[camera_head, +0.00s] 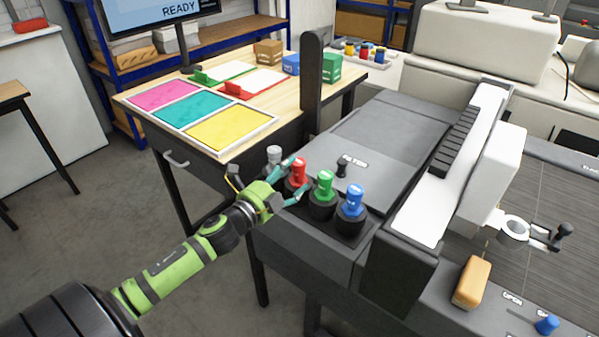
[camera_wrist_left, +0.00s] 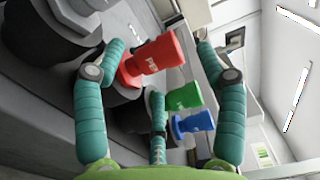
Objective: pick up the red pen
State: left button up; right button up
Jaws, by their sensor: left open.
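The red pen (camera_head: 298,172) stands upright in a black holder on the grey machine, in a row with other pens. My left gripper (camera_head: 291,182) is open at the red pen, with teal fingers reaching to either side of it. In the left wrist view the red pen (camera_wrist_left: 150,60) shows between the spread fingers of my left gripper (camera_wrist_left: 165,75). I cannot tell whether any finger touches it. Its lower part is partly hidden by a finger. My right gripper does not show.
The green pen (camera_head: 325,186) and blue pen (camera_head: 352,198) stand just right of the red one, and a grey pen (camera_head: 274,156) stands to its left. A wooden table (camera_head: 290,104) with coloured panels is behind. An orange block (camera_head: 472,282) lies at the right.

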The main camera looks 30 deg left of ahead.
pick_arm(q)
jog(key=shift+w, duration=1.25)
jog(key=shift+s, duration=0.1)
jog(key=c, duration=1.4)
